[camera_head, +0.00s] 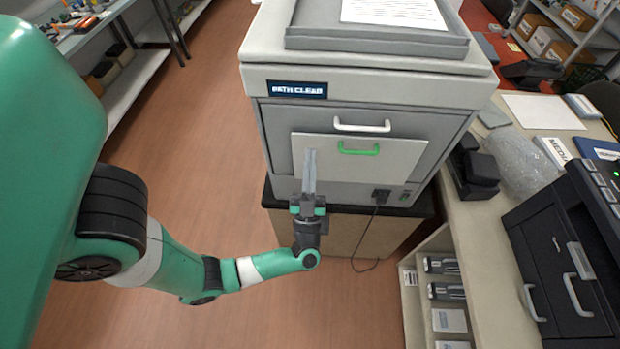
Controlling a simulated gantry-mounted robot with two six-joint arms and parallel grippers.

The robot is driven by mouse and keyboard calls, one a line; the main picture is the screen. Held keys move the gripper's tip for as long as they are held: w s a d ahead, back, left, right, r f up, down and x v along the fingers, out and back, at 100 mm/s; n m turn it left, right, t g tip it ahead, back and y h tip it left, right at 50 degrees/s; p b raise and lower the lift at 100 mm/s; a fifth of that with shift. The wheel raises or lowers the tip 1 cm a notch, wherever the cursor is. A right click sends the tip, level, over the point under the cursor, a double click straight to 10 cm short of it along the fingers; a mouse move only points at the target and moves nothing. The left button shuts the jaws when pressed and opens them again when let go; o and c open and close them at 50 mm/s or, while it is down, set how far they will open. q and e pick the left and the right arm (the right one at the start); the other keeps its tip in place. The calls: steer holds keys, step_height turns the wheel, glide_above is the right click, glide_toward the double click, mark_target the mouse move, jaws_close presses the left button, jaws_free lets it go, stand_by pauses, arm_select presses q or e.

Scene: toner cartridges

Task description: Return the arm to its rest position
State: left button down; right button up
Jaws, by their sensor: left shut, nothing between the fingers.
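My left arm comes in from the left, bends at the lower middle and points its gripper up the picture. My left gripper (310,172) is shut and empty, its fingers together. It shows in front of the lower left part of the grey printer (275,130), overlapping its pale front panel (410,160); whether it touches cannot be told. The panel has a green handle (358,149), and a white handle (362,126) sits above it. Both handles are to the right of the fingers, apart from them. My right gripper is not in view.
The printer stands on a dark-topped cabinet (400,228). A counter (490,240) on the right bears a black drawer unit (560,270) and a plastic-wrapped bundle (525,165). Toner cartridges (445,292) lie on shelves below it. The floor (210,130) left of the printer is clear.

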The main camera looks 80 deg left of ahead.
arm_select(q)
steer(key=v, duration=0.4)
steer(key=shift+f, duration=0.1)
steer(key=shift+d, duration=0.1)
